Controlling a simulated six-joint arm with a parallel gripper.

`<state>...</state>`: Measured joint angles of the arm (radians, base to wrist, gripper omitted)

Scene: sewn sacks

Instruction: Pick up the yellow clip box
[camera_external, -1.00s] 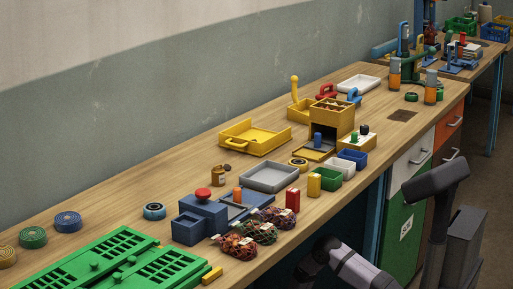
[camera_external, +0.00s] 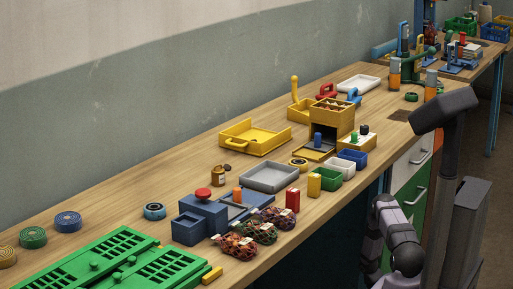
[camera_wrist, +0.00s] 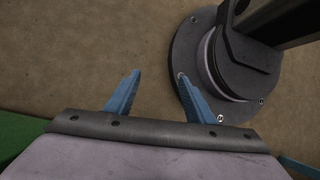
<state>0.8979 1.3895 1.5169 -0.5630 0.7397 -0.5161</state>
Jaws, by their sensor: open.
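A small upright yellow box (camera_external: 314,185), which looks like the yellow clip box, stands near the front edge of the wooden bench. A similar red box (camera_external: 292,199) stands just left of it. My gripper (camera_wrist: 158,96) shows in the wrist view with its two blue fingers apart and nothing between them. It faces the brown floor and a dark round base plate. The yellow box is not in the wrist view. In the external view my arm is at the lower right, off the bench's front edge, and the fingertips cannot be made out.
Green (camera_external: 324,179), white (camera_external: 341,168) and blue (camera_external: 353,158) bins stand right of the yellow box. A grey tray (camera_external: 269,177) lies behind. Several netted sacks (camera_external: 259,231) and a blue device (camera_external: 205,221) are to the left. Drawers (camera_external: 413,161) front the bench.

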